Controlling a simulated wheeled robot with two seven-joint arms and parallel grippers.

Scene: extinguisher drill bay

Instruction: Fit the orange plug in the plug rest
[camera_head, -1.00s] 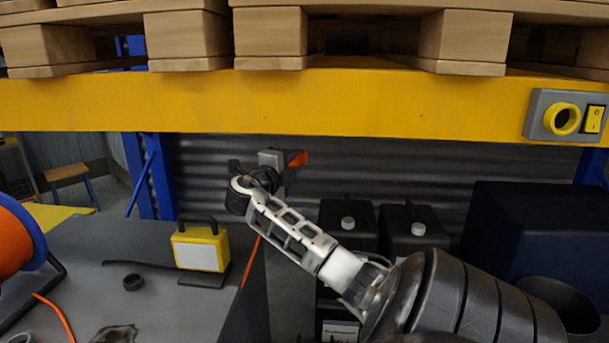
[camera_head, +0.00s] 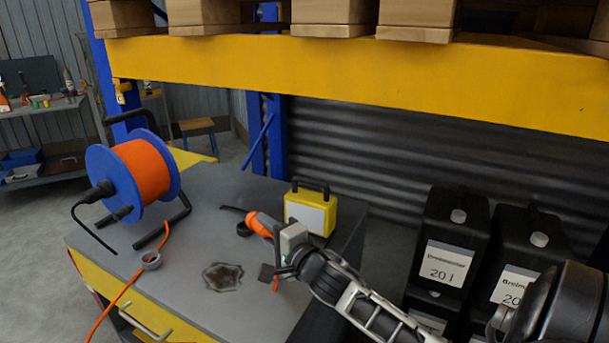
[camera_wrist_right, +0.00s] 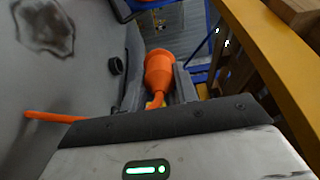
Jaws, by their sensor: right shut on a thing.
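The orange plug (camera_head: 262,223) is held by my right gripper (camera_head: 283,242), above the grey bench beside the yellow lamp. The fingers are shut on it. In the right wrist view the plug (camera_wrist_right: 158,70) sits between the fingers, its wide end pointing away and its orange cord (camera_wrist_right: 55,117) running left. A small dark ring (camera_head: 243,230) stands on the bench just behind the plug; it also shows in the wrist view (camera_wrist_right: 116,65). I cannot tell whether this ring is the plug rest. My left gripper is not in view.
The yellow lamp (camera_head: 311,212) stands behind the plug. Black canisters (camera_head: 445,250) are at right. A yellow beam (camera_head: 350,80) spans above.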

